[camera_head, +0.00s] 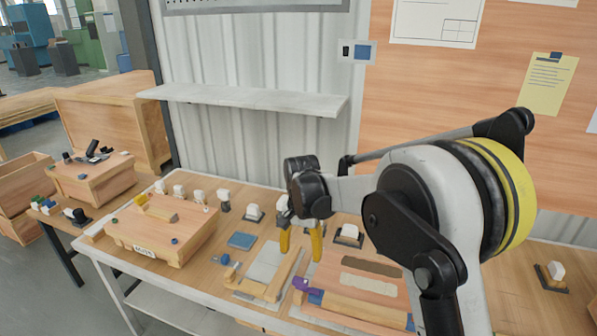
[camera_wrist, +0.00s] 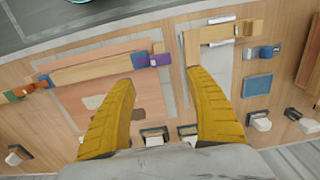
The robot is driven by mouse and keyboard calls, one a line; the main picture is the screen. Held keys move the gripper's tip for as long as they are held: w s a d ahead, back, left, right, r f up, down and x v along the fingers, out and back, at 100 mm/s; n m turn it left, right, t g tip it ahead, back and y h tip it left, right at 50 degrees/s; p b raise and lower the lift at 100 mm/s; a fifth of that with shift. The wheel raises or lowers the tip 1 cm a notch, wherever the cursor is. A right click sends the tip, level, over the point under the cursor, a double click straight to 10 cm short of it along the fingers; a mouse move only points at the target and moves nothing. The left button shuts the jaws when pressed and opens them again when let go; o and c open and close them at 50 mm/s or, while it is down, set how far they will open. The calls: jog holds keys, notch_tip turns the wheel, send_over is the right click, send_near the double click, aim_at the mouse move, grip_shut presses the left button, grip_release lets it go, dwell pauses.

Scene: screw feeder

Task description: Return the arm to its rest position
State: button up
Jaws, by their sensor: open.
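My gripper (camera_head: 301,243) has two yellow fingers pointing down over the middle of the workbench (camera_head: 130,258). In the wrist view the fingers of my gripper (camera_wrist: 161,90) stand wide apart with nothing between them. My arm reaches in from the right of the head view and bends down to the gripper. The fingers hang above the area between a grey plate with a wooden frame (camera_head: 262,270) and a wooden board with dark and pale patches (camera_head: 372,275). I cannot tell the exact height of the fingertips above the bench.
A wooden box (camera_head: 160,232) stands at the bench's left. A blue block (camera_head: 242,240) lies near the middle, and a purple piece (camera_head: 305,285) by the board. Several white-topped items line the bench's back. A grey shelf (camera_head: 255,100) hangs on the wall behind.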

jog(key=s+d+r+n+t, duration=0.2)
jog(key=s+d+r+t, duration=0.1)
jog(key=s+d+r, duration=0.9)
jog(key=s+d+n+t, duration=0.2)
jog(key=s+d+t, duration=0.2)
jog(key=s, duration=1.1)
jog(key=shift+d+r, duration=0.25)
jog(key=shift+d, duration=0.75)
